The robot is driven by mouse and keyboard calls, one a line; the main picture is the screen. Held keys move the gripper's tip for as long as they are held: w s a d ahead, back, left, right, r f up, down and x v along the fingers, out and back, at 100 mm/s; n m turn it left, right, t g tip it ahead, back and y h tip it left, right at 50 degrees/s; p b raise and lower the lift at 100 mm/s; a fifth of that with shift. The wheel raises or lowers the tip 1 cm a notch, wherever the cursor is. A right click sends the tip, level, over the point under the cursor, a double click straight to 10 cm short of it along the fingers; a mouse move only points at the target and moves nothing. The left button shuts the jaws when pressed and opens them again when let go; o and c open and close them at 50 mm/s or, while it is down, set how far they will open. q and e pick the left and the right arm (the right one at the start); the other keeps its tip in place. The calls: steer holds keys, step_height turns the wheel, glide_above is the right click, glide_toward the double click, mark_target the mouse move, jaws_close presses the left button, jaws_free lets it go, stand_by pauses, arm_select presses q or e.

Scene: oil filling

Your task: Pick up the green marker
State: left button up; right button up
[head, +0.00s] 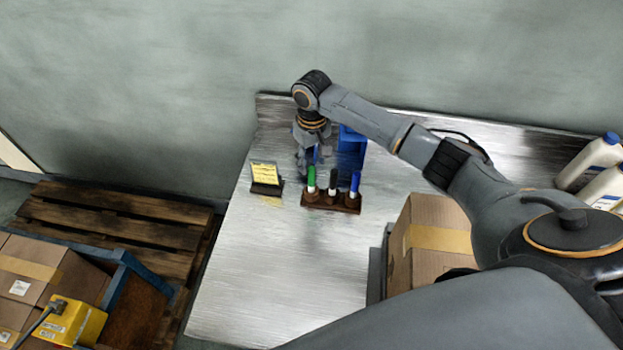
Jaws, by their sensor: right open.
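The green marker (311,178) stands upright in the left slot of a dark brown holder (331,202) on the metal table. A black marker (333,180) and a blue marker (354,184) stand to its right in the same holder. My right gripper (306,168) points down just behind and above the green marker, with its fingers apart. Its fingertips partly overlap the area behind the marker, and I cannot tell whether they touch it. My left gripper is not in view.
A yellow note pad on a dark stand (266,178) is left of the holder. A blue bin (351,148) stands behind it. A cardboard box (428,240) and white bottles (592,165) are to the right. The table's front left (265,275) is clear.

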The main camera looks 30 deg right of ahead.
mark_target(311, 168)
steer(key=f, duration=0.1)
steer(key=f+p, duration=0.1)
steer(key=f, duration=0.2)
steer(key=shift+s+a+f+p, duration=0.15)
steer(key=shift+s+a+p, duration=0.1)
steer(key=shift+p, duration=0.15)
steer(key=shift+w+f, duration=0.1)
steer(key=shift+f, duration=0.25)
steer(key=c, duration=1)
